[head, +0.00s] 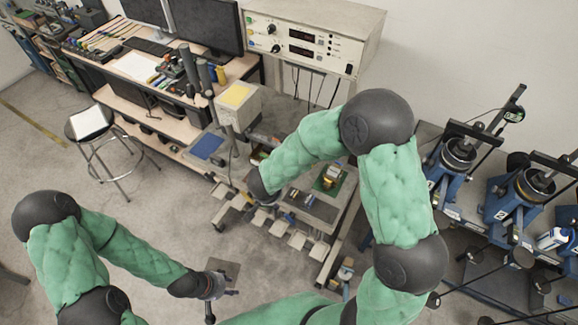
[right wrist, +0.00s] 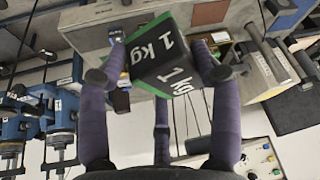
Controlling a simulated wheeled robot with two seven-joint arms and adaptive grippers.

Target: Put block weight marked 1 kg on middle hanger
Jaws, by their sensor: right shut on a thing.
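The block weight marked 1 kg (right wrist: 170,55) is dark with a green face and white lettering. It sits tilted between the purple fingers of my right gripper (right wrist: 165,75), which is shut on it. In the head view my right forearm ends over the grey bench, with the gripper and block mostly hidden behind the dark wrist. Several pale plates hang along the bench's front edge, one near the middle (head: 275,228); I cannot tell which is the middle hanger. My left gripper (head: 214,298) is low at the left, over the floor and away from the bench; its jaw state is unclear.
The grey bench (head: 318,212) carries small items, including a green and yellow piece (head: 328,178). A control box (head: 310,35) stands behind it. Blue presses (head: 455,160) with long levers stand at the right. A stool (head: 92,122) is at the left; the floor between is clear.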

